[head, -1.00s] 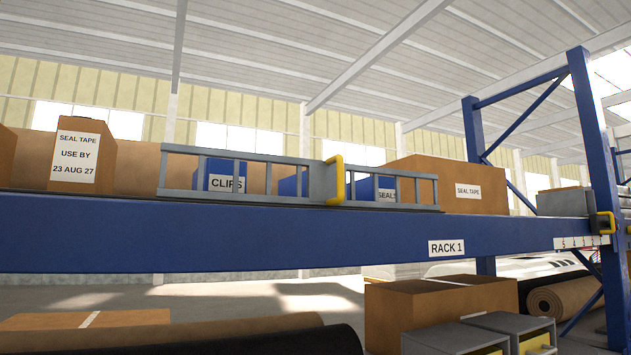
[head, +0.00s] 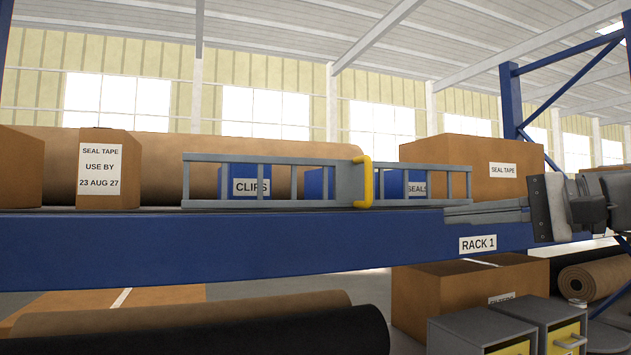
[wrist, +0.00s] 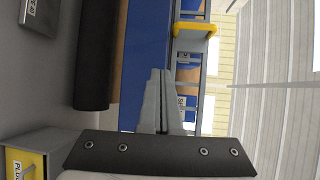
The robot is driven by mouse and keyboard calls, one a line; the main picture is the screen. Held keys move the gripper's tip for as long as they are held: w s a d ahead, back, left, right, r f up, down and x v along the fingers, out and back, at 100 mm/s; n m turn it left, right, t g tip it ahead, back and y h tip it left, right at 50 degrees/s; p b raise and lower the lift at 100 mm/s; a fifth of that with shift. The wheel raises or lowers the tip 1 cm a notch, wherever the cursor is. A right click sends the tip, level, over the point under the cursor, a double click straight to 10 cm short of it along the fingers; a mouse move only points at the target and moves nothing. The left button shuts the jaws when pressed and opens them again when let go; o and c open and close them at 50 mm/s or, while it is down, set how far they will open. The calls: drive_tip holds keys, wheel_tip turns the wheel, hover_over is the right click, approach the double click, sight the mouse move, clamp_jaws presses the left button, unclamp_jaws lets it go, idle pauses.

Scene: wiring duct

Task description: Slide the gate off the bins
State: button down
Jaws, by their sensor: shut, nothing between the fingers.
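The grey barred gate (head: 270,181) stands on the shelf in front of the blue bins. It has a solid middle plate with a yellow handle (head: 363,183), which also shows in the wrist view (wrist: 196,28). Behind the gate are a blue bin labelled CLIPS (head: 245,181), a blue bin partly hidden by the plate (head: 318,183), and a blue bin labelled SEALS (head: 393,184). My gripper (head: 446,214) is shut and empty. Its fingers point left in front of the beam, right of and slightly below the handle, apart from it. The fingers show in the wrist view (wrist: 160,72).
The blue rack beam (head: 220,245) runs below the gate. Seal tape cartons stand at the left (head: 108,170) and right (head: 471,166) of the gate. Below are a carton (head: 430,300), grey drawers (head: 470,338) and rolls (head: 190,318). Space in front of the beam's left part is clear.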

sight(394, 179)
wheel_tip(394, 179, up, 5)
drive_tip(key=s+d+n+y, duration=0.1)
drive_tip(key=s+d, duration=0.2)
drive_tip(key=x, duration=0.4)
drive_tip(key=s+a+p+x, duration=0.1)
drive_tip(key=x, duration=0.3)
drive_tip(key=s+a+p+x, duration=0.1)
drive_tip(key=x, duration=0.4)
drive_tip(key=shift+s+d+r, duration=0.1)
drive_tip(key=shift+s+r, duration=0.1)
drive_tip(key=shift+r, duration=0.1)
